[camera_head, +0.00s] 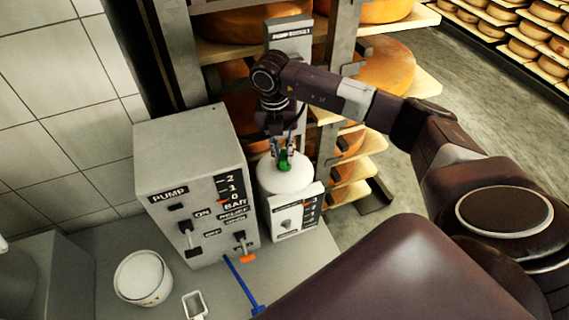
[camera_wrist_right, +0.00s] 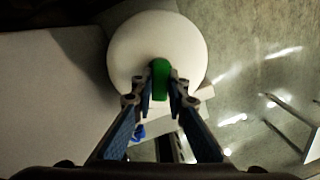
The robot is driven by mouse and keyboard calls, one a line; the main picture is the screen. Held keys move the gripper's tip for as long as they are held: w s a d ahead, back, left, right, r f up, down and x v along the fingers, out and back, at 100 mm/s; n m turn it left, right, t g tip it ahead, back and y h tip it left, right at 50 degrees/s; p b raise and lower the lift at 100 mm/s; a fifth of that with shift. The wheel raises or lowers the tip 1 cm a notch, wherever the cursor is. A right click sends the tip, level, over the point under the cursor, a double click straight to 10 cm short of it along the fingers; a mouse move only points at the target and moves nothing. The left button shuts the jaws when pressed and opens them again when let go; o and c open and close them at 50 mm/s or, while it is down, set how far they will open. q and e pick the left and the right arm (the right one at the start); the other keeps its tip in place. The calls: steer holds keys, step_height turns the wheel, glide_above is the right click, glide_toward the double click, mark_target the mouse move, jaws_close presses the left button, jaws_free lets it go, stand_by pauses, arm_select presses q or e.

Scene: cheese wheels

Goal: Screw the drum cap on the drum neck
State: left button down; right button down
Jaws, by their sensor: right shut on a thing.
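The drum (camera_head: 284,179) is a white rounded container behind a small white panel, to the right of the pump box. The green drum cap (camera_head: 284,161) is at the top of the drum, over where the neck is. My right gripper (camera_head: 281,152) points down and is shut on the cap. In the right wrist view the cap (camera_wrist_right: 160,80) sits between the fingertips (camera_wrist_right: 160,88), against the white round top of the drum (camera_wrist_right: 128,48). The neck is hidden under the cap, so I cannot tell how far the cap is seated. My left gripper is not in view.
The grey pump box (camera_head: 183,150) with switches stands left of the drum. Shelves with cheese wheels (camera_head: 385,66) stand behind.

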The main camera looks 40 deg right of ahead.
steer(key=shift+m, duration=0.6)
steer(key=c, duration=1.8)
jaws_free()
steer(key=r, duration=0.8)
steer(key=a+r, duration=0.1)
steer(key=r, duration=0.3)
steer(key=shift+w, duration=0.35)
steer(key=shift+f, duration=0.1)
steer(key=shift+c, duration=0.4)
